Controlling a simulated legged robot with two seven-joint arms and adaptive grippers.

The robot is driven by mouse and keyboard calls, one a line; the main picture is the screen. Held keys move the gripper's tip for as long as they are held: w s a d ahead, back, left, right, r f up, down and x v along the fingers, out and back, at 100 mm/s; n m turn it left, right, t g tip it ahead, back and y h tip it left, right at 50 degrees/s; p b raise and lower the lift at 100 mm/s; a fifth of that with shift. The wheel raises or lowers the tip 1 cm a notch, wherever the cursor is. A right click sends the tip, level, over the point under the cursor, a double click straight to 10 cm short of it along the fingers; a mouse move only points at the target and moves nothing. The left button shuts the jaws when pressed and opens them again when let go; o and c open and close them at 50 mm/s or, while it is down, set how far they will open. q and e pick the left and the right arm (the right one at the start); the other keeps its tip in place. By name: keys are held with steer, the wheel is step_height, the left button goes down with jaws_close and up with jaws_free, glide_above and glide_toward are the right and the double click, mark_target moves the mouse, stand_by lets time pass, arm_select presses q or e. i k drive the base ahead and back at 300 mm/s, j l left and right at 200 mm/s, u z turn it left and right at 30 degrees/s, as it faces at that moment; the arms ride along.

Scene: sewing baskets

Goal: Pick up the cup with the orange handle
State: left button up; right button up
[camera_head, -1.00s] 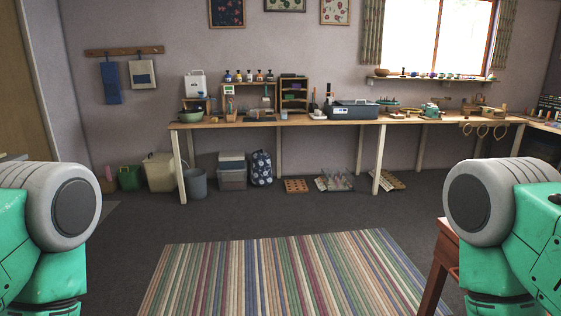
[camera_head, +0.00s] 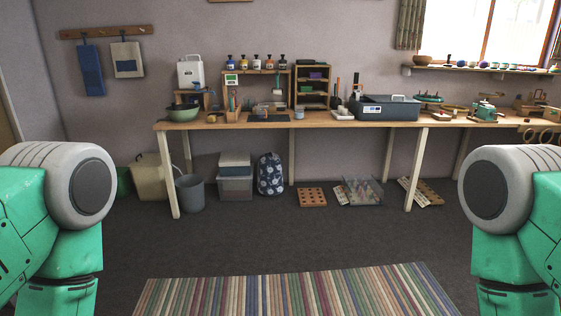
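I cannot make out a cup with an orange handle for certain at this distance. The long wooden workbench (camera_head: 230,124) against the back wall holds many small items. A small pale grey cup-like container (camera_head: 299,112) stands near the bench's middle, and no orange handle shows on it. Upright tools with orange-brown parts stand near the bench's left part, too small to tell apart. My two arms show at the left and right edges, well short of the bench. Neither gripper is in view.
A striped rug (camera_head: 290,293) lies on the dark floor before me. A grey bucket (camera_head: 190,193), stacked bins (camera_head: 235,185), a patterned backpack (camera_head: 271,174) and a peg board (camera_head: 312,197) sit below the bench. The floor between rug and bench is clear.

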mark_target(262, 111)
steer(key=i, duration=2)
steer(key=i+j, duration=0.1)
steer(key=i, duration=1.9)
steer(key=l+z, duration=0.05)
steer(key=l, duration=0.05)
